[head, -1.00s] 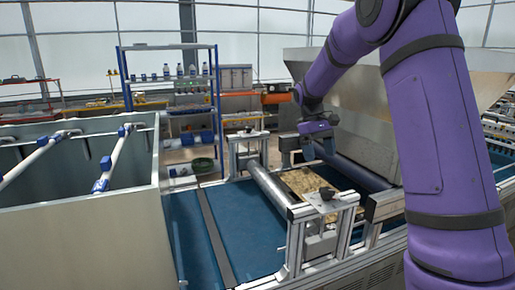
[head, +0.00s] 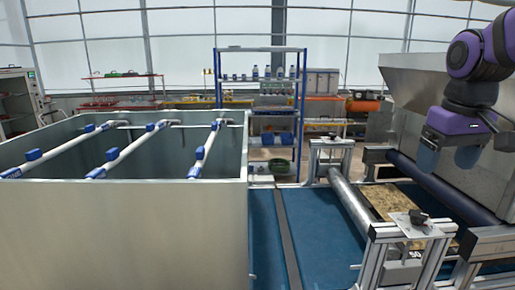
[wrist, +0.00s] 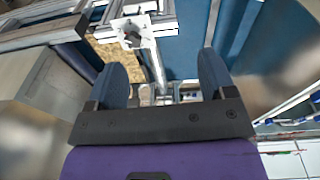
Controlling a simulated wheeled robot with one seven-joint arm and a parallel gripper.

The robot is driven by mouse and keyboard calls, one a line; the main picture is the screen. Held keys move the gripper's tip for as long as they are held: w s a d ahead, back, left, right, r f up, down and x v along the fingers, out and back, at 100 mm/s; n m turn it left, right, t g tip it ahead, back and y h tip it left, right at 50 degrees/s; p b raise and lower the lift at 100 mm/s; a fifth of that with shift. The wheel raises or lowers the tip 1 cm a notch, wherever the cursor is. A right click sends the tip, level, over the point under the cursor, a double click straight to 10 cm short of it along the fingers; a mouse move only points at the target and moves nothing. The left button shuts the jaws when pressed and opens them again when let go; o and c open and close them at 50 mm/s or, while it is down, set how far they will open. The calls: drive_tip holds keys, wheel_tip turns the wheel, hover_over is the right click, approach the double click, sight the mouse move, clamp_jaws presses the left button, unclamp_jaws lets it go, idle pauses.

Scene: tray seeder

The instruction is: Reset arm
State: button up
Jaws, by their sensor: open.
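My gripper (head: 447,156) is purple with dark blue fingers and hangs at the right of the head view, in front of the grey hopper (head: 405,105). In the wrist view my gripper (wrist: 165,82) shows its two fingers wide apart with nothing held between them. It is above the tray seeder's roller section (head: 352,203), apart from it. A brown soil-like patch (head: 385,200) lies on the line below, partly hidden by the frame.
A large grey tank (head: 120,235) with white pipes (head: 130,150) across its top fills the left. A blue belt (head: 320,235) runs beside it. Metal frame posts with a black knob (head: 418,216) stand near the gripper. A blue shelf rack (head: 302,110) is behind.

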drive_tip(key=s+a+f+t, duration=0.1)
drive_tip(key=s+a+t, duration=0.1)
drive_tip(key=s, duration=0.4)
drive_tip(key=s+a+t, duration=0.1)
drive_tip(key=s+t, duration=0.1)
drive_tip(key=s, duration=0.5)
drive_tip(key=shift+a+f+m, duration=0.35)
drive_tip(key=shift+a+m, duration=0.05)
drive_tip(key=shift+w, duration=0.1)
idle(0.9)
